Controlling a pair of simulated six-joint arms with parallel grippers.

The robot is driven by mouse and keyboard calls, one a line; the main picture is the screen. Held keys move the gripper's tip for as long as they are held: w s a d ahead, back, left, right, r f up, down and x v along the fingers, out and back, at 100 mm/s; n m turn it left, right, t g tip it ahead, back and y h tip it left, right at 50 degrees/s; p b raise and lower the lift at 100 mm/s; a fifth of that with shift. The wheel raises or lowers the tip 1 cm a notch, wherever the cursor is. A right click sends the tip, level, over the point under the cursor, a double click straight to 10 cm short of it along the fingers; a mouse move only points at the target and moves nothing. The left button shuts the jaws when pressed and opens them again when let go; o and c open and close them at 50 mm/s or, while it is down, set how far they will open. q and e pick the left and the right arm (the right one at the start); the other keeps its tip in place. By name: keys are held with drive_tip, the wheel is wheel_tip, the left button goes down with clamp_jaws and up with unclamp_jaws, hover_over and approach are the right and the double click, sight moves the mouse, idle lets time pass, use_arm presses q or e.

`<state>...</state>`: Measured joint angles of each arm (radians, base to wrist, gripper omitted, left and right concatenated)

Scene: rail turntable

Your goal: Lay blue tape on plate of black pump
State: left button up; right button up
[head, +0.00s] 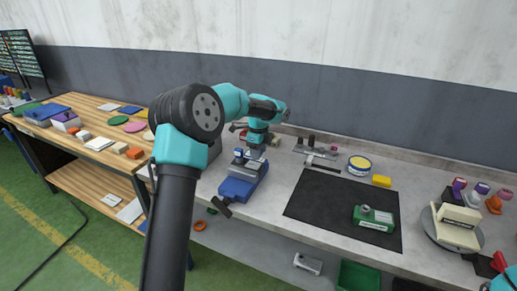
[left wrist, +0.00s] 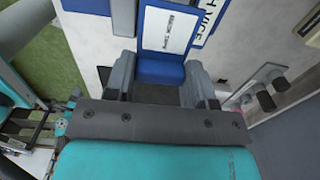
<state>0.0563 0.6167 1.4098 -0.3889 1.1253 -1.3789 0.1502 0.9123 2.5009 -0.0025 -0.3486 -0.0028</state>
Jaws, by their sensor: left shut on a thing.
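My left gripper (head: 252,154) is at the blue vice (head: 240,185), at the bench's left end. In the left wrist view its two grey fingers (left wrist: 160,90) are shut on a blue piece with a white label (left wrist: 168,30), which I take for the blue tape; the label is too small to read. In the head view this piece is mostly hidden by the gripper and vice. I cannot tell for sure which thing is the black pump; dark upright parts (head: 311,142) stand by a pale flat bar at the bench's back. Only a teal part of my right arm shows, bottom right.
A black mat (head: 320,205) holds a green box (head: 374,218). Behind it are a yellow-rimmed tin (head: 359,166) and a yellow block (head: 381,181). A round turntable (head: 432,233) with cream blocks stands at right. A wooden table (head: 85,115) with coloured pieces is at left.

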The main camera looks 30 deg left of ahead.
sight(258, 166)
use_arm(q)
drive_tip(key=shift+f, duration=2.25)
drive_tip(key=shift+f, duration=0.3)
drive_tip(key=o, duration=1)
drive_tip(key=shift+r, duration=0.15)
wheel_tip(258, 166, up, 17)
drive_tip(key=shift+r, duration=0.1)
